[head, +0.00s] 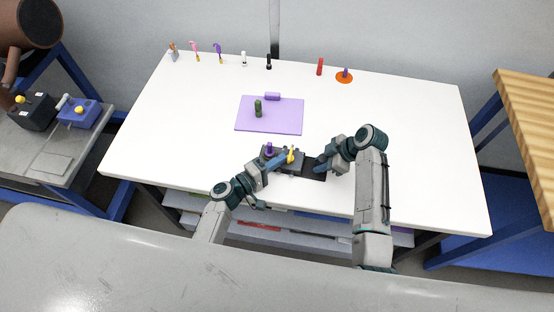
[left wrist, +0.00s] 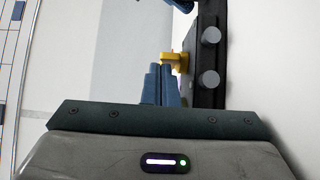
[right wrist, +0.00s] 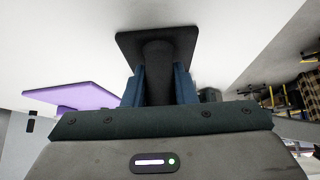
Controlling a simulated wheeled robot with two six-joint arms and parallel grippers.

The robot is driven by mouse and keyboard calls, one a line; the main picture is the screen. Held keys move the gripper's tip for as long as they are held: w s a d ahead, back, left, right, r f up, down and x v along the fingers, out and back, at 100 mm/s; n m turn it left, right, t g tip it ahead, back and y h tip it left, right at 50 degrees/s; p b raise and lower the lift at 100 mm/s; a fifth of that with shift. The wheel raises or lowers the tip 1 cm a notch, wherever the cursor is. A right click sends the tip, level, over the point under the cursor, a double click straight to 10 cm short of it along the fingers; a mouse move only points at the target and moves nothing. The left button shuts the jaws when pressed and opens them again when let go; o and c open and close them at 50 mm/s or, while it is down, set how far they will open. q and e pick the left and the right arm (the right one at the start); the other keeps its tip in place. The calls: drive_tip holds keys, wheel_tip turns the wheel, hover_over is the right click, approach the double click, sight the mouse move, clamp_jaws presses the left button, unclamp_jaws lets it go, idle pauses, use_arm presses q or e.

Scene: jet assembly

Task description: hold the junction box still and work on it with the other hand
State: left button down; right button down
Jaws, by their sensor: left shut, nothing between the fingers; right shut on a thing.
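In the left wrist view the yellow lever (left wrist: 173,58) is just beyond my left fingertips (left wrist: 162,75). My left gripper (head: 283,161) is shut and empty; I cannot tell whether it touches the lever. My right gripper (head: 319,165) is shut on a dark upright post (right wrist: 158,75) rising from a black square plate (right wrist: 125,45). The plate (head: 315,175) lies right beside the box; whether they are joined is unclear.
A purple mat (head: 285,120) with a green cylinder (head: 258,108) and a purple block (head: 272,96) lies behind the box. Several small tools, a red cylinder (head: 320,67) and an orange disc (head: 344,78) line the back edge. The table's left and right sides are clear.

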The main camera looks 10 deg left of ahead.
use_arm(q)
drive_tip(key=shift+s+d+n+t+y, duration=0.1)
drive_tip(key=shift+s+n+t+y, duration=0.05)
drive_tip(key=shift+n+t+y, duration=0.65)
drive_tip(key=shift+s+d+n+y, duration=0.15)
drive_tip(key=shift+n+y, duration=0.15)
drive_tip(key=shift+y, duration=0.2)
drive_tip(key=shift+s+d, duration=0.45)
drive_tip(key=shift+d, duration=1.55)
drive_tip(key=shift+w+d, duration=0.15)
drive_tip(key=shift+d, duration=0.05)
